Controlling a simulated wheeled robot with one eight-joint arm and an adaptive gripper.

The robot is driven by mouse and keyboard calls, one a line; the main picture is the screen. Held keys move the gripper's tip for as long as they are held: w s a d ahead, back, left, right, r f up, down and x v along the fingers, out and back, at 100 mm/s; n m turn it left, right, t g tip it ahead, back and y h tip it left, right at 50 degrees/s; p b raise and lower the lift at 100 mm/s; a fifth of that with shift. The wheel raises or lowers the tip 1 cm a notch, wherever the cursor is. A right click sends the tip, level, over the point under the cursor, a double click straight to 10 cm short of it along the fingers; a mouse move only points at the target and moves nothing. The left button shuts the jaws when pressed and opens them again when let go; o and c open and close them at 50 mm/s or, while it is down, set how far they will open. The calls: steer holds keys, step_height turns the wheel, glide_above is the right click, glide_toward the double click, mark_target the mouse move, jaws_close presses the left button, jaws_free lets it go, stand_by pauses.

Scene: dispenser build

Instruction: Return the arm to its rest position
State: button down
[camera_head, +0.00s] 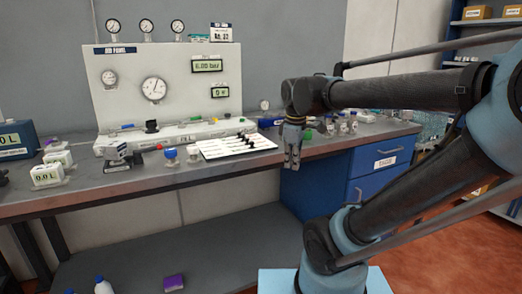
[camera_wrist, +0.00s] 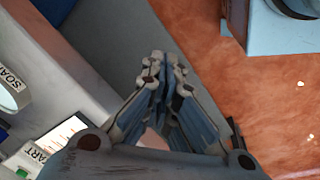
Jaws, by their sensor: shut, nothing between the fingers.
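My gripper (camera_head: 292,163) hangs pointing down in front of the workbench's front edge, in the head view. It is at the end of my dark and blue arm, which reaches in from the right. The fingers are together with nothing between them. In the wrist view my gripper (camera_wrist: 163,62) also shows closed and empty, above the grey lower shelf and the orange floor.
A purple box (camera_head: 173,282) lies low in front.

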steer(key=s+d+f+m, duration=0.4)
steer(key=s+f+m, duration=0.1)
steer(key=f+m, duration=0.1)
steer(key=s+d+f+m, duration=0.4)
steer(key=s+f+m, duration=0.1)
steer(key=f+m, duration=0.2)
steer(key=shift+s+d+f, duration=0.15)
steer(key=shift+d+f, duration=0.1)
steer(key=shift+f, duration=0.35)
steer(key=shift+w+f, duration=0.2)
steer(key=shift+w, duration=0.25)
stand_by(0.3)
